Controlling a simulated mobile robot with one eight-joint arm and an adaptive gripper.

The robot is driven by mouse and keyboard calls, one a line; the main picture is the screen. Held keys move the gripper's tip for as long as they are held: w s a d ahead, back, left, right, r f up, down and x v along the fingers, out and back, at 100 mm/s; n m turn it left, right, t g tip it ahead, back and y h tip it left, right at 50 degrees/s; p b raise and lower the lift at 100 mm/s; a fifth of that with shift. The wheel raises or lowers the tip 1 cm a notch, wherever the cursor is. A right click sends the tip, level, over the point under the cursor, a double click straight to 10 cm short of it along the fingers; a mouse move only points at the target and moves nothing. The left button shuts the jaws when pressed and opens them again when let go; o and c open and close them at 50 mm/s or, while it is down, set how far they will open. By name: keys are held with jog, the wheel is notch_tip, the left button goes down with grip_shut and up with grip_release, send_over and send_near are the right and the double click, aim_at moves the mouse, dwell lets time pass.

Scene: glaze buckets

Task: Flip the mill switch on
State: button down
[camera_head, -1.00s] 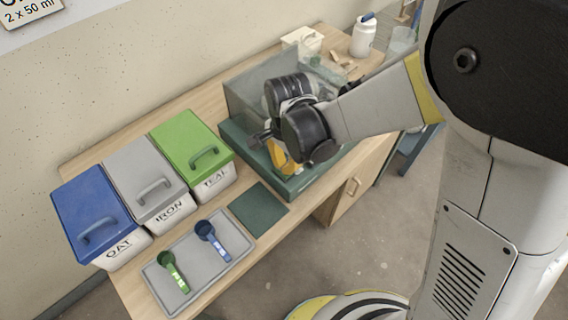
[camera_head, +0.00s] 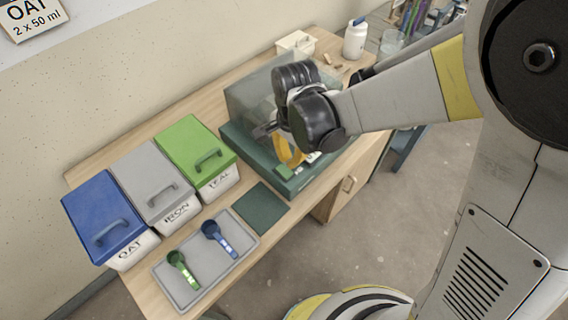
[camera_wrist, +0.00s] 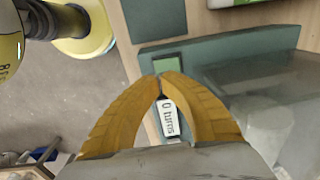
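The mill stands on the table with a dark green base (camera_head: 236,138) and a clear, greyish cover (camera_head: 245,97). A small green block (camera_head: 283,171), which looks like the switch, sits at the base's front edge; the wrist view shows it (camera_wrist: 170,63) just beyond my fingertips. My gripper (camera_wrist: 165,77) has its yellow fingers shut, with tips meeting and nothing held. In the head view the gripper (camera_head: 290,160) is low over the base, partly hidden by my wrist. A white "0 turns" display (camera_wrist: 169,119) shows between the fingers. Whether the tips touch the block I cannot tell.
Blue (camera_head: 100,215), grey (camera_head: 150,180) and green (camera_head: 195,150) lidded bins stand left. A grey tray (camera_head: 165,277) holds a green scoop (camera_head: 182,268) and a blue scoop (camera_head: 217,238). A dark green mat (camera_head: 260,208) lies before the mill. A white jar (camera_head: 355,40) stands behind.

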aim_at(291, 174)
notch_tip(291, 174, up, 8)
jog(key=d+p, duration=0.1)
jog(key=p, duration=0.1)
jog(key=shift+s, duration=0.2)
jog(key=shift+w, duration=0.1)
jog(key=shift+w+a+r+t+y, duration=0.1)
jog(key=shift+w+r+t+y, duration=0.1)
jog(key=shift+r+t+y, duration=0.3)
jog(key=shift+f, duration=0.2)
